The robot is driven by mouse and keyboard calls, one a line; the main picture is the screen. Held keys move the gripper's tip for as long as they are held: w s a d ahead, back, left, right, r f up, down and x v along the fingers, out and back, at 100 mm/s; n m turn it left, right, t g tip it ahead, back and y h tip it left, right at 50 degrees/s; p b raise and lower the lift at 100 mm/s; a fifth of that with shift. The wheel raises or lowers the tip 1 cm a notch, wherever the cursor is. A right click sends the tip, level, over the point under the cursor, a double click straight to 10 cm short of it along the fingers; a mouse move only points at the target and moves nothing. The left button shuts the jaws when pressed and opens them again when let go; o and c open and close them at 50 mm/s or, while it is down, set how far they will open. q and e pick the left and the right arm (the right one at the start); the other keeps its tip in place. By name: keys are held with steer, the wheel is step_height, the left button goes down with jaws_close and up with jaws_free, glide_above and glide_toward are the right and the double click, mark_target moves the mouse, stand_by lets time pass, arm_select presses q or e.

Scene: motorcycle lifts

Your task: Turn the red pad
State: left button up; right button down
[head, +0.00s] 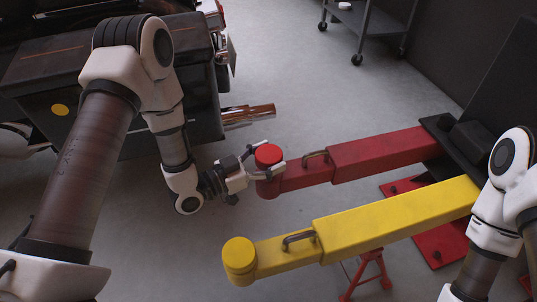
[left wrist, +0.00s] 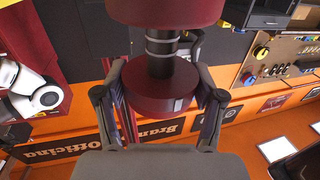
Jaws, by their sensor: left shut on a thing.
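The red pad (head: 268,153) is a round disc above the free end of the red lift arm (head: 380,153). My left gripper (head: 267,163) reaches it from the left, with its fingers on either side of the pad. In the left wrist view the red pad (left wrist: 162,92) sits between the two fingers, which are shut on it. A dark ringed shaft (left wrist: 161,52) joins the pad to the red arm end (left wrist: 165,10). My right arm shows at the right edge; its gripper is out of view.
A yellow lift arm (head: 390,219) with a yellow pad (head: 238,256) lies in front of the red arm. A motorcycle with a dark case (head: 150,100) and exhaust pipes (head: 250,114) stands behind my left arm. A grey cart (head: 370,22) stands at the back.

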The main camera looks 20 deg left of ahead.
arm_select(q)
steer(key=shift+f, duration=0.1)
steer(key=o, duration=1.2)
steer(key=shift+c, duration=0.2)
steer(key=shift+a, duration=0.1)
steer(key=v, duration=1.2)
